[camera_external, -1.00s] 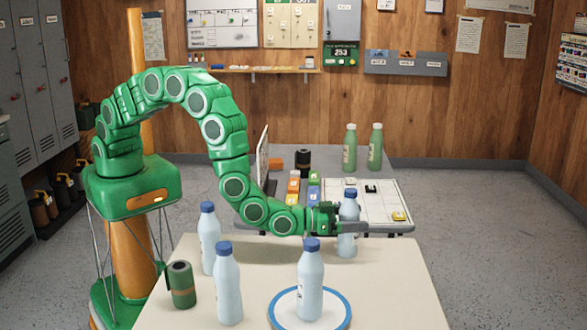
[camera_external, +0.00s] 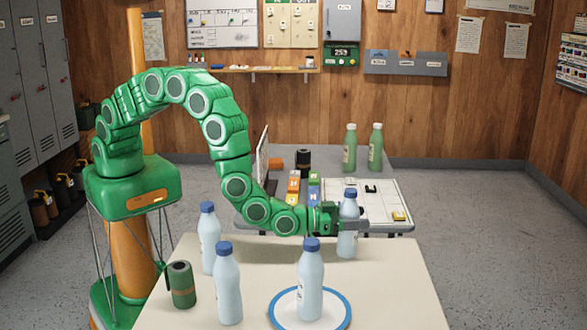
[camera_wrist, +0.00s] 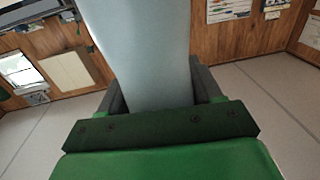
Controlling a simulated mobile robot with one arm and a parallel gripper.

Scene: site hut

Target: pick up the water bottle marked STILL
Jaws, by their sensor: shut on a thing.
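Several pale blue water bottles with dark blue caps stand on the near cream table (camera_external: 400,290). My gripper (camera_external: 347,226) is shut on the bottle at the table's far right side (camera_external: 347,242). The held bottle is upright, and its base is at or very near the table top. In the wrist view the held bottle (camera_wrist: 145,45) fills the middle between the two jaws (camera_wrist: 155,95). One bottle (camera_external: 310,285) stands on a white round mat with a blue rim (camera_external: 283,319). Two more bottles (camera_external: 208,240) (camera_external: 228,287) stand at the left. The labels are too small to read, so I cannot tell which is STILL.
A dark green canister (camera_external: 181,285) stands at the table's left edge. Behind is a grey table with a white board (camera_external: 350,213), coloured blocks (camera_external: 293,187) and two green bottles (camera_external: 349,150) (camera_external: 376,148). The near table's right front is clear.

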